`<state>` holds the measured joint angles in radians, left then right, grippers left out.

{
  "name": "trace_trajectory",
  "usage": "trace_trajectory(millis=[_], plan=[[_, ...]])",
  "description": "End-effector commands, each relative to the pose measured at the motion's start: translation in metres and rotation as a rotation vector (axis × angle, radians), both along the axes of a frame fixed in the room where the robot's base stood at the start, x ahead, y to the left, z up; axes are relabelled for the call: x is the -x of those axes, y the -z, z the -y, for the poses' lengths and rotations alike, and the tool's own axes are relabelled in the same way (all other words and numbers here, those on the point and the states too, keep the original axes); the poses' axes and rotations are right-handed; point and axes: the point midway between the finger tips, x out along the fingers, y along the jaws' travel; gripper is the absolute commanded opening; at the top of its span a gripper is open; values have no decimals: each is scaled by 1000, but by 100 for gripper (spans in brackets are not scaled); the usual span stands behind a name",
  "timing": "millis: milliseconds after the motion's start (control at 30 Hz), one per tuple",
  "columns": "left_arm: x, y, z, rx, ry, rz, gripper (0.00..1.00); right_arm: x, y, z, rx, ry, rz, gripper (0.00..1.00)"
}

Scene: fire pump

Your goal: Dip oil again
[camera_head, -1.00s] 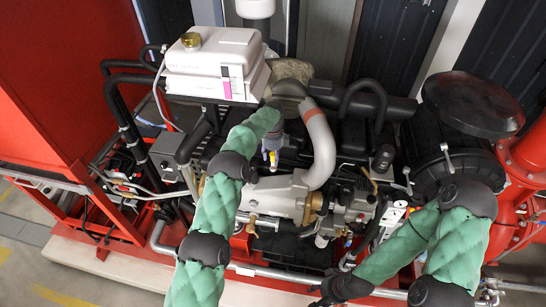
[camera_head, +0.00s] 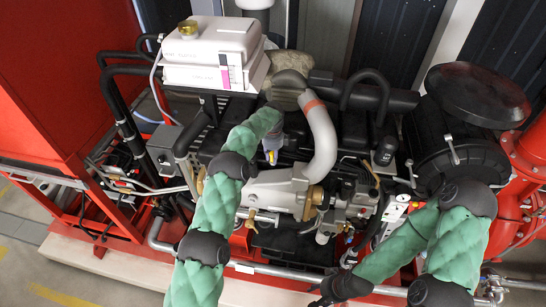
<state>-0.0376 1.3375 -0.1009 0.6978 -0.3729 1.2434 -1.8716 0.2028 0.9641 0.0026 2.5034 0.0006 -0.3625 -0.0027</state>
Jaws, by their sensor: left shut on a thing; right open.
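The engine of the fire pump (camera_head: 275,190) fills the middle of the view. My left arm reaches up over it from the bottom. Its grey wrist is at the top of the engine, beside a silver elbow pipe (camera_head: 321,140). A small yellow-tipped grey part (camera_head: 271,151) shows just below the wrist. I cannot make out an oil dipstick. My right gripper (camera_head: 328,292) is black, open and low at the bottom edge, in front of the engine.
A white tank with a brass cap (camera_head: 209,50) stands at the back left. A black air filter drum (camera_head: 462,160) is at the right, next to red piping (camera_head: 525,155). A red cabinet (camera_head: 60,80) stands at the left. Floor shows at lower left.

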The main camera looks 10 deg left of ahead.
Motion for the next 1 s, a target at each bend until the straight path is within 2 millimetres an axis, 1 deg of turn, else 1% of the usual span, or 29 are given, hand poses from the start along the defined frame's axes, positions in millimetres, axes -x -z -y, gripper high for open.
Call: trace_trajectory(millis=[33,133,167,200,233,567,667,767,1000], plan=[[2,3,-1,-2,0,-7,0,0,-1,0,0,0,1,48],[2,4,-1,-2,0,-8,0,0,-1,0,0,0,1,48],[2,4,-1,-2,0,-8,34,0,-1,0,0,0,1,48],[2,4,-1,-2,0,-9,46,0,-1,0,0,0,1,48],[2,4,-1,-2,0,-9,52,0,-1,0,0,0,1,48],[2,2,0,-1,1,-6,52,0,-1,0,0,0,1,48],[1,-4,0,-1,1,-4,52,0,-1,0,0,0,1,48],[1,-16,0,-1,0,-4,52,0,-1,0,0,0,1,48],[0,-63,0,0,0,-2,52,0,-1,0,0,0,1,48]])
